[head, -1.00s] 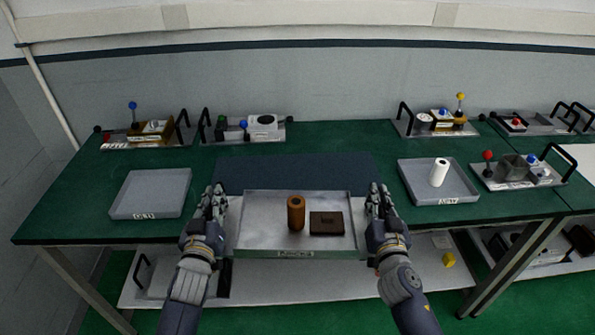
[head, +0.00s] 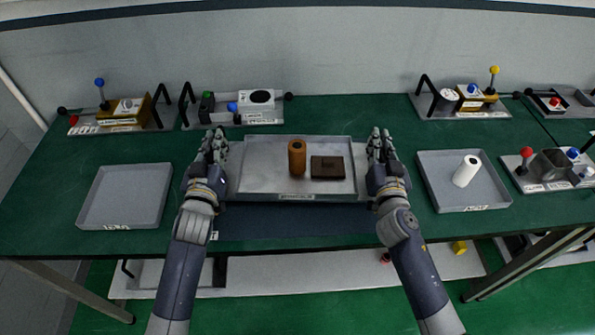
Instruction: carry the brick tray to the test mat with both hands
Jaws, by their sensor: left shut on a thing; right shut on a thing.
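The brick tray (head: 262,157) is a shallow metal tray with a label on its front wall. It holds an upright brown cylinder (head: 297,158) and a dark brown block (head: 327,168). My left gripper (head: 215,146) is shut on the tray's left side and my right gripper (head: 378,146) is shut on its right side. The tray looks level, over the dark test mat (head: 300,222). The mat's front strip shows below the tray and the rest is hidden. I cannot tell whether the tray touches the mat.
A grey empty tray (head: 90,205) lies on the green table (head: 40,205) at left. Another grey tray (head: 440,195) with a white cylinder (head: 466,171) lies at right. Handled device modules, such as one with a blue knob (head: 100,83), line the back. A lower shelf (head: 300,277) runs below.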

